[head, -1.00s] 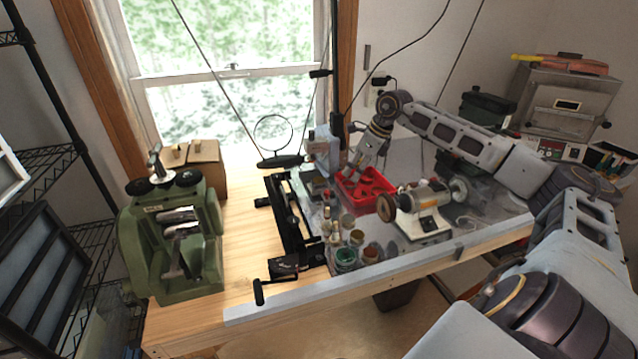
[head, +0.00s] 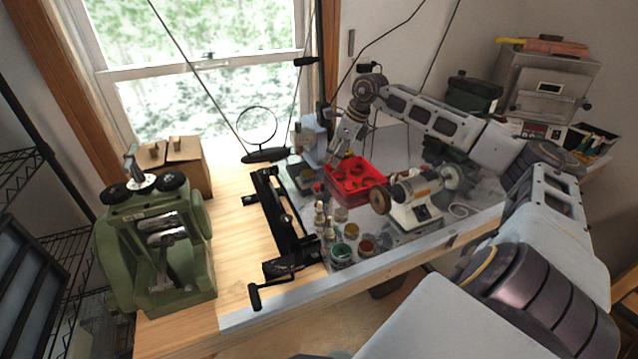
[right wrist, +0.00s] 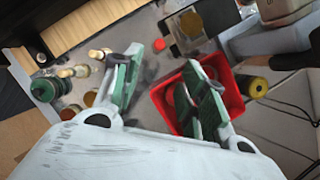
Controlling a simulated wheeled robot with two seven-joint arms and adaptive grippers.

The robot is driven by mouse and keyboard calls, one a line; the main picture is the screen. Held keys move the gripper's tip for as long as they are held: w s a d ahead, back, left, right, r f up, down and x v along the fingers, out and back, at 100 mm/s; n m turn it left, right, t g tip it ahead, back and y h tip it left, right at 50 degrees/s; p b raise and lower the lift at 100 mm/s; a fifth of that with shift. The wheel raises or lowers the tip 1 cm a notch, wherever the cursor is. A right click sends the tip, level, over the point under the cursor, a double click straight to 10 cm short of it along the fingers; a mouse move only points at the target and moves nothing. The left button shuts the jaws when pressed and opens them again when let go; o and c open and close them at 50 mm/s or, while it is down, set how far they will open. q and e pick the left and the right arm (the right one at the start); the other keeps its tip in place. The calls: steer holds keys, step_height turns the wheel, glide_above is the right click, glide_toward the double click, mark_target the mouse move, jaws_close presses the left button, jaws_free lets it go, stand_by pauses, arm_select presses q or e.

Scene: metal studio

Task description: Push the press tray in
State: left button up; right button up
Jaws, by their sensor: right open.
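The light grey-blue press (head: 309,139) stands at the back of the bench, left of my right gripper (head: 333,157). In the right wrist view a dark, square, tray-like part with a yellowish centre (right wrist: 190,22) shows at the top, beyond the fingertips. I cannot tell how far out the tray sits. My right gripper (right wrist: 162,62) is open with nothing between its green-and-grey fingers. It hangs beside the press, over the left edge of the red bin (head: 362,187). My left gripper is not in view.
Small jars (head: 342,252) and bottles stand to the left front. A green rolling mill (head: 160,250) stands far left, with bare wood between.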

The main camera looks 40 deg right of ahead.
steer(key=shift+f, duration=1.15)
steer(key=p, duration=0.1)
glide_above(318, 185)
steer(key=s+d, duration=0.1)
steer(key=s, duration=0.1)
step_height(318, 185, down, 5)
steer(key=shift+p+x, duration=0.5)
steer(key=shift+x, duration=2.05)
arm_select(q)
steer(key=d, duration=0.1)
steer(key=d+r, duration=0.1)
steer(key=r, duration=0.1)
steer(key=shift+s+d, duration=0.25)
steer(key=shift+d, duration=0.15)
arm_select(e)
steer(key=shift+s+f, duration=0.1)
steer(key=shift+f, duration=0.2)
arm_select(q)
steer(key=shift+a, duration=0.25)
arm_select(e)
steer(key=c, duration=0.7)
jaws_close()
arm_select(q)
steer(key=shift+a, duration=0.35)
